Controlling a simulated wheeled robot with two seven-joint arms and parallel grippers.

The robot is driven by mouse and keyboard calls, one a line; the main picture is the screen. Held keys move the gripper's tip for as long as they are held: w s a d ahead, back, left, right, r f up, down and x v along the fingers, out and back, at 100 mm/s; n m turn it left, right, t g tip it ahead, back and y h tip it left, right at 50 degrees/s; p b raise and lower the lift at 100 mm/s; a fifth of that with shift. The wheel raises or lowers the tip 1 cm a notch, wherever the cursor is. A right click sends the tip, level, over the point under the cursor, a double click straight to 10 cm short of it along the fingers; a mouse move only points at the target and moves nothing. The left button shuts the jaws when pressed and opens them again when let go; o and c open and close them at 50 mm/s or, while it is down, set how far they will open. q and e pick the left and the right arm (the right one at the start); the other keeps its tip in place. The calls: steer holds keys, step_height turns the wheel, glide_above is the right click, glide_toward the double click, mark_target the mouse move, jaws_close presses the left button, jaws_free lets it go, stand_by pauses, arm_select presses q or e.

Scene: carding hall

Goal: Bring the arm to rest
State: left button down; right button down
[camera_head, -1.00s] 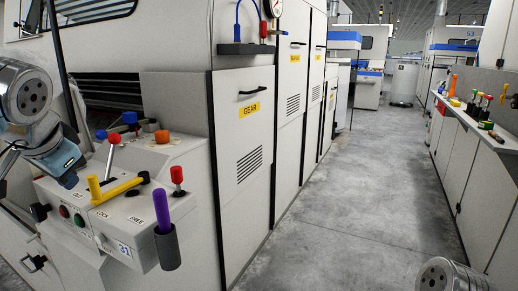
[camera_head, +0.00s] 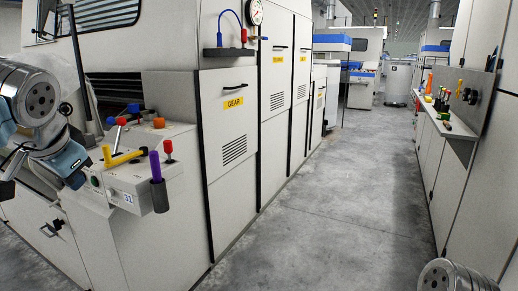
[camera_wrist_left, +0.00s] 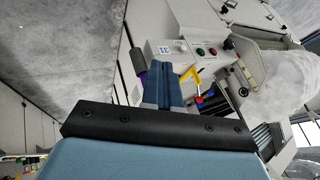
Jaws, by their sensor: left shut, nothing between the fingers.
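My left gripper (camera_head: 76,181) hangs at the left of the head view, beside the left end of the control box (camera_head: 130,180). In the left wrist view its two blue fingers (camera_wrist_left: 166,75) lie side by side, shut with nothing between them. The box, seen past the fingertips, carries a yellow crank handle (camera_head: 122,158), a red-knobbed lever (camera_head: 168,150) and a purple handle (camera_head: 155,165) standing in a dark holder (camera_head: 160,197). A rounded metal part of my right arm shows at the lower right; the right gripper is out of view.
Tall machine cabinets (camera_head: 232,150) with a GEAR label (camera_head: 233,103) stand right of the box. A concrete aisle (camera_head: 320,210) runs clear to the back. A shelf (camera_head: 447,125) with several tools lines the right wall.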

arm_select(q)
steer(key=w+d+f+m+g+h, duration=0.1)
steer(key=w+d+f, duration=0.3)
steer(key=w+f, duration=0.3)
steer(key=w+d+f+m+h, duration=0.1)
steer(key=w+d+f+h, duration=0.2)
steer(key=f, duration=0.7)
steer(key=w+d+f+g+h, duration=0.15)
steer(key=d+f, duration=0.25)
steer(key=f, duration=0.5)
steer(key=w+d+f, duration=0.2)
steer(key=d+f, duration=0.2)
steer(key=f, duration=0.5)
steer(key=s+d+f+n+g+h, duration=0.15)
steer(key=s+d+f, duration=0.25)
steer(key=f, duration=0.5)
steer(key=s+d+f+n+h, duration=0.1)
steer(key=s+d+f+n, duration=0.2)
steer(key=f, duration=0.7)
steer(key=s+d+f+n+g, duration=0.1)
steer(key=s+f, duration=0.4)
steer(key=s, duration=0.3)
steer(key=s+d+f+n, duration=0.1)
steer(key=s+d+f, duration=0.1)
steer(key=s+f, duration=0.4)
steer(key=shift+s+d+g, duration=0.25)
steer(key=shift+s+g, duration=0.15)
steer(key=shift+s, duration=0.7)
